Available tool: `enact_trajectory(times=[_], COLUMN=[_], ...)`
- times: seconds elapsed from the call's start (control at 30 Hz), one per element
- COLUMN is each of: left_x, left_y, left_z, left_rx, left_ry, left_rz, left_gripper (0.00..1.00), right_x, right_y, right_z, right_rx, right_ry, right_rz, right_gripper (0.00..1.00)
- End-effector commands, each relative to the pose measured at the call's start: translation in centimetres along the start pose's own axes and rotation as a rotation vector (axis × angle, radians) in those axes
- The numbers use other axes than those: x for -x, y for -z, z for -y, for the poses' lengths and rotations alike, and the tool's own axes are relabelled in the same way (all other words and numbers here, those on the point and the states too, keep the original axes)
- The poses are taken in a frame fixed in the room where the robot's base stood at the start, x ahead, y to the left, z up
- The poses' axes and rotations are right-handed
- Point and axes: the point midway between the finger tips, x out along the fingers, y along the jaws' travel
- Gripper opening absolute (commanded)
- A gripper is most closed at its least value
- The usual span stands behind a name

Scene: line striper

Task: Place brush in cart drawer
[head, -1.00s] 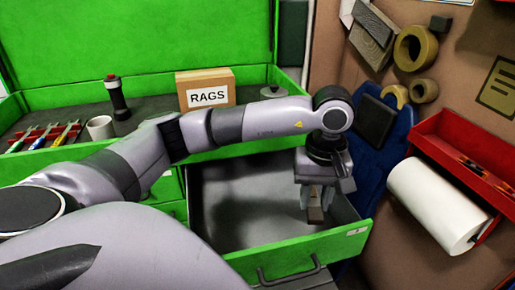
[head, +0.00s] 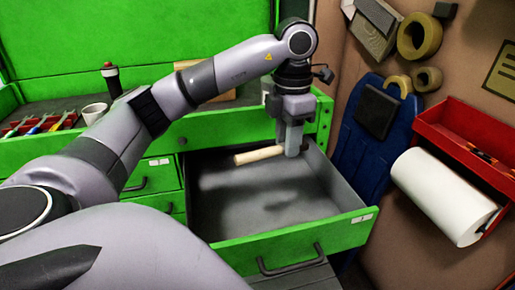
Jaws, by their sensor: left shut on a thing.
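The brush (head: 258,155) shows as a pale wooden handle pointing left from my left gripper (head: 293,148). The gripper is shut on it, and its bristle end is not clear. The green cart's drawer (head: 290,243) is pulled open, with a grey interior. The gripper and brush are over the rear right part of the drawer, close to its back edge. I cannot tell whether the brush touches the drawer. The drawer floor in view looks empty. My right gripper is not in view.
My arm mostly hides the cardboard box. A paper roll (head: 443,196) and red shelf (head: 470,140) hang at right.

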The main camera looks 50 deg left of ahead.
Motion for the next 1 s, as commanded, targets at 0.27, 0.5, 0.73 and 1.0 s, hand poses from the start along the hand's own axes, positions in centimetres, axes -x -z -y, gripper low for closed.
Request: enact_trajectory(times=[0.27,0.5,0.73,1.0], left_x=[0.4,-3.6,-8.3,-13.5], left_y=[0.5,0.5,0.5,0.5], left_z=[-0.9,-0.8,-0.8,-0.8], left_rx=[0.242,0.256,0.255,0.255], left_ry=[0.008,0.011,0.011,0.008], left_rz=[0.004,-0.001,-0.001,-0.001], left_gripper=[0.01,0.01,0.01,0.01], right_x=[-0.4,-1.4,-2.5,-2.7], right_y=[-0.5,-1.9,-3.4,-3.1], right_z=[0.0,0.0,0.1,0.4], right_rx=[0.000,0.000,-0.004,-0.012], right_ry=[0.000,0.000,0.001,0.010], right_rz=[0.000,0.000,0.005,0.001], right_gripper=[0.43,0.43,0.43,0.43])
